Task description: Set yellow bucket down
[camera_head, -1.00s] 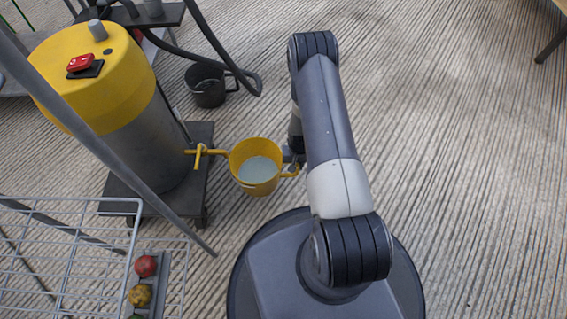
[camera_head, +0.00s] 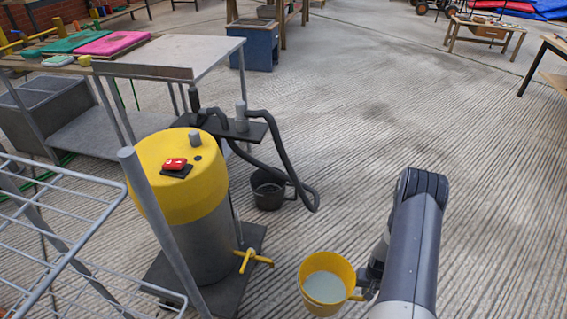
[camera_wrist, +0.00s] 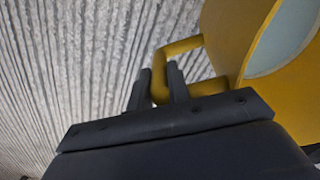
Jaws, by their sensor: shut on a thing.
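The yellow bucket (camera_head: 311,299) holds pale liquid and hangs upright or nearly so, to the right of the yellow tap (camera_head: 248,259) on the yellow and grey tank. My gripper (camera_head: 366,284) is at the bucket's right side, by its handle. In the wrist view the bucket (camera_wrist: 232,40) fills the upper right, and my gripper's fingers (camera_wrist: 160,86) are shut on its looped handle. The bucket's underside is hidden, and I cannot tell how far it is above the ground.
The tank (camera_head: 182,180) stands on a dark wheeled base at left. A black bucket (camera_head: 268,189) sits on the ground behind it, beside a dark hose (camera_head: 288,165). A wire rack (camera_head: 60,235) is at near left. The ribbed ground (camera_head: 400,130) is open in the middle and right.

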